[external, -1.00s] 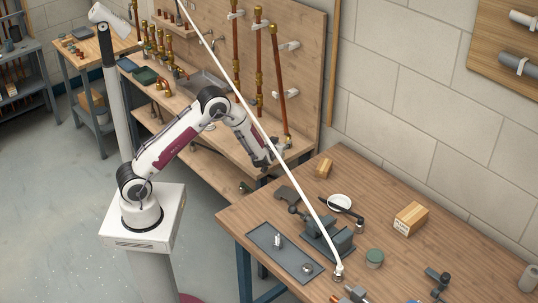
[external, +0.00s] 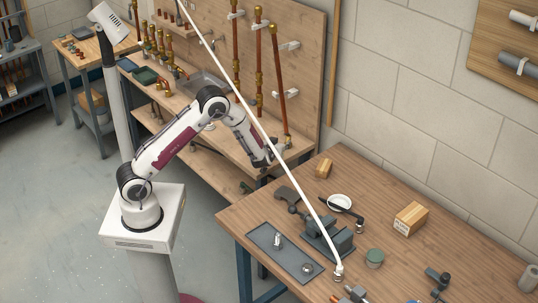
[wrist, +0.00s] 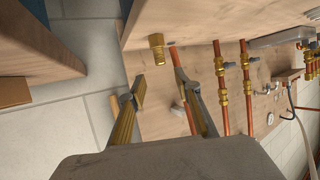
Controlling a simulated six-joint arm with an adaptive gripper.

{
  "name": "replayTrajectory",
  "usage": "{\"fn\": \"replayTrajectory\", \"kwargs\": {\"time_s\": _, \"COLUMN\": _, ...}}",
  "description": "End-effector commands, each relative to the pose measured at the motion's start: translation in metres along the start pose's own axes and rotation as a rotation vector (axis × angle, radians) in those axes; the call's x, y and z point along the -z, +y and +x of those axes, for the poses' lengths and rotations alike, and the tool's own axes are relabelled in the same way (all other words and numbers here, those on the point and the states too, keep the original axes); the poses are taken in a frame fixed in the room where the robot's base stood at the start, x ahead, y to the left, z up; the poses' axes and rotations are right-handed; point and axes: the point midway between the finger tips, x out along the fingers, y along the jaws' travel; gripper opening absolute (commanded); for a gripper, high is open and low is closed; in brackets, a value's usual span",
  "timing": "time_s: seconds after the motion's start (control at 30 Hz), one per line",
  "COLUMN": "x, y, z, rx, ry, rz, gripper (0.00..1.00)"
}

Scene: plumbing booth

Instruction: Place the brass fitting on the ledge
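The brass fitting (wrist: 157,47) is a short ribbed cylinder in the wrist view, above and between my fingertips. It appears to stand on the wooden ledge (wrist: 180,14), near its end; this view looks upside down. My gripper (wrist: 161,84) is open, with a clear gap between its fingers and nothing held. Its fingertips are apart from the fitting. In the external view my gripper (external: 282,148) is at the right end of the rear bench, beside the foot of a copper pipe. The fitting cannot be told apart from the pipe's brass end there.
Copper pipes (external: 278,85) with brass joints stand against the wooden back panel (external: 308,60), close to my gripper. A white pole crosses the external view.

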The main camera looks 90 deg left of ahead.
Motion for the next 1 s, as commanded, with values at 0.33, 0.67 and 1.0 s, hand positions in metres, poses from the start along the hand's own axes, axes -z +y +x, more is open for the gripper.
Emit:
{"fn": "replayTrajectory", "kwargs": {"time_s": 0.33, "x": 0.017, "y": 0.031, "z": -0.025, "rx": -0.101, "ry": -0.031, "rz": -0.010, "gripper": 0.33}}
{"fn": "replayTrajectory", "kwargs": {"time_s": 0.67, "x": 0.049, "y": 0.093, "z": -0.104, "rx": -0.346, "ry": -0.120, "rz": 0.002, "gripper": 0.33}}
{"fn": "replayTrajectory", "kwargs": {"time_s": 1.0, "x": 0.070, "y": 0.132, "z": -0.207, "rx": -0.584, "ry": -0.222, "rz": 0.062, "gripper": 0.33}}
